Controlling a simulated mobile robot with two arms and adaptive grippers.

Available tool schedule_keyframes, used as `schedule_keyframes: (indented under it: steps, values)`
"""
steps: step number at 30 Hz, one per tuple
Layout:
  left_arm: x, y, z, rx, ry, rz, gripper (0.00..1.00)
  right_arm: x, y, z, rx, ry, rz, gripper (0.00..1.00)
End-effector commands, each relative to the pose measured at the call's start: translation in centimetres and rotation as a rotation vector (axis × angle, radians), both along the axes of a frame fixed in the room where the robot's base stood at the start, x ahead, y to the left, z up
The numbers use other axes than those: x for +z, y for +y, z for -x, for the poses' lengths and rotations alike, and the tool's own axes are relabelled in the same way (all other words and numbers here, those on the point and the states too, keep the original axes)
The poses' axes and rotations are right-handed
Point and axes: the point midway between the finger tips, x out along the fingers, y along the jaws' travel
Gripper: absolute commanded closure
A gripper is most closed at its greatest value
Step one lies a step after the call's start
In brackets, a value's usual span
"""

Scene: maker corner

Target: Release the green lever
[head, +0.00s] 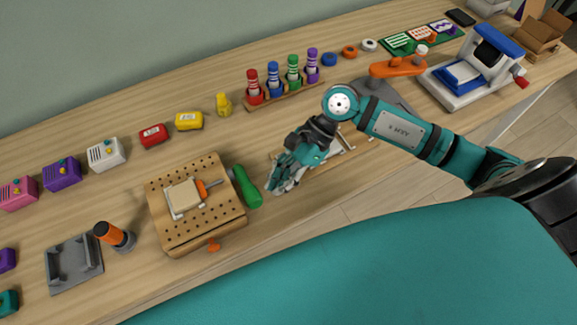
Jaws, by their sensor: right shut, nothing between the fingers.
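The green lever (246,187), a thick green handle with a dark end, lies along the right side of a wooden pegboard block (168,220). My right gripper (275,188) is shut and empty. It points down just right of the green lever, and a small gap of table shows between them in the head view. Whether the gripper is at the lever's height is hard to tell. What joins the lever to anything is not clear. My left gripper is not in view.
On the block are a pale square piece (184,195) and an orange-handled clamp (207,187). A wooden frame (335,160) is partly hidden behind my right gripper. A rack of coloured bottles (284,94) stands behind. The table left of the rack has free room.

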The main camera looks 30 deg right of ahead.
Motion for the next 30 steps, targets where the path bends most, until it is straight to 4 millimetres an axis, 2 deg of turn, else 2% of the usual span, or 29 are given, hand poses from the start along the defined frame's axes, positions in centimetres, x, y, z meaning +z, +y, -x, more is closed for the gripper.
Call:
schedule_keyframes:
  steps: [3, 9, 16, 30]
  values:
    - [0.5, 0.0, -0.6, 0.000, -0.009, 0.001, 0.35, -1.2, 1.4, 0.3, 0.000, 0.002, -0.002, 1.00]
    - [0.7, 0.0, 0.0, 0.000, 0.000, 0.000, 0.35, -2.5, 2.5, 0.6, 0.000, 0.001, -0.001, 1.00]
    - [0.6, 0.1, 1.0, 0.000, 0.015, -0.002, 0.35, -2.7, 2.6, 0.6, 0.001, -0.001, 0.000, 1.00]
    - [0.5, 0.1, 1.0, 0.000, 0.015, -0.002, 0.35, -2.2, 2.5, 0.6, 0.000, 0.052, 0.003, 1.00]
